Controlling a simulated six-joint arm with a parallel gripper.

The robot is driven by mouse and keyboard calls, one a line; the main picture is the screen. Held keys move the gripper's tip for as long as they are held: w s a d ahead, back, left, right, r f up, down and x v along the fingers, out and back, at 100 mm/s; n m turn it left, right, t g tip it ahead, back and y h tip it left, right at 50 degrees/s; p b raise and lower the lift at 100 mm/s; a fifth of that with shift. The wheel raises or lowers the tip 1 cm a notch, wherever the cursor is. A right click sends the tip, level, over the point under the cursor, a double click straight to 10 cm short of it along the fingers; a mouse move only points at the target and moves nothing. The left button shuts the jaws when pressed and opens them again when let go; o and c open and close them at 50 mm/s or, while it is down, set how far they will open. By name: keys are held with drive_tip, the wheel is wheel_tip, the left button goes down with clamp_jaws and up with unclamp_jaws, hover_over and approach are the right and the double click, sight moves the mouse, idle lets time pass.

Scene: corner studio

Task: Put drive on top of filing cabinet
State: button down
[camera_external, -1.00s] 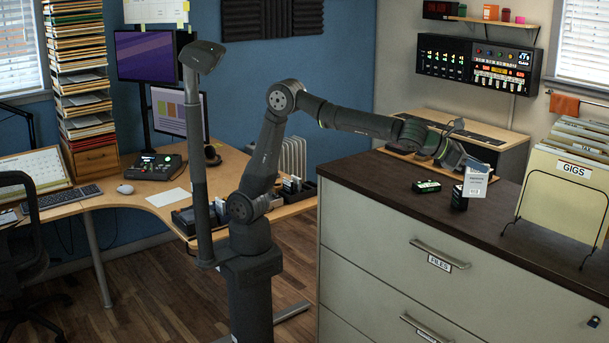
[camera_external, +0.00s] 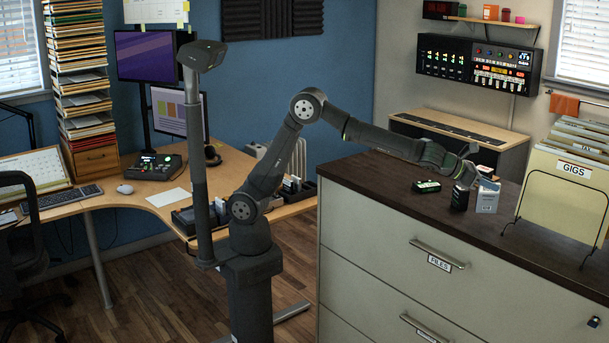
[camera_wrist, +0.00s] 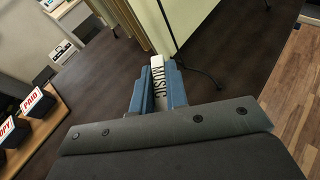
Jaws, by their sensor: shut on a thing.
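The drive (camera_external: 487,197) is a pale grey upright box with a printed face, on the dark top of the filing cabinet (camera_external: 385,185) near its front edge. My gripper (camera_external: 477,180) reaches down to it from the left and is shut on it. In the wrist view the drive's white end (camera_wrist: 157,68), marked MUSIC, shows between the two blue-grey fingers (camera_wrist: 158,92). The drive appears upright and at the cabinet top's level; its bottom contact is too small to tell exactly.
In the wrist view, blocks marked PAID (camera_wrist: 38,102) and COPY (camera_wrist: 12,132) sit at left. A wire rack of folders (camera_external: 563,188) stands close on the right.

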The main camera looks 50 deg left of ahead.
sight(498, 198)
drive_tip(key=shift+f, duration=1.45)
drive_tip(key=shift+f, duration=0.1)
drive_tip(key=c, duration=1.4)
unclamp_jaws()
drive_tip(key=shift+f, duration=0.1)
drive_tip(key=shift+c, duration=0.2)
drive_tip(key=shift+r, duration=0.2)
drive_tip(key=v, duration=1.2)
drive_tip(key=shift+w+d, duration=0.1)
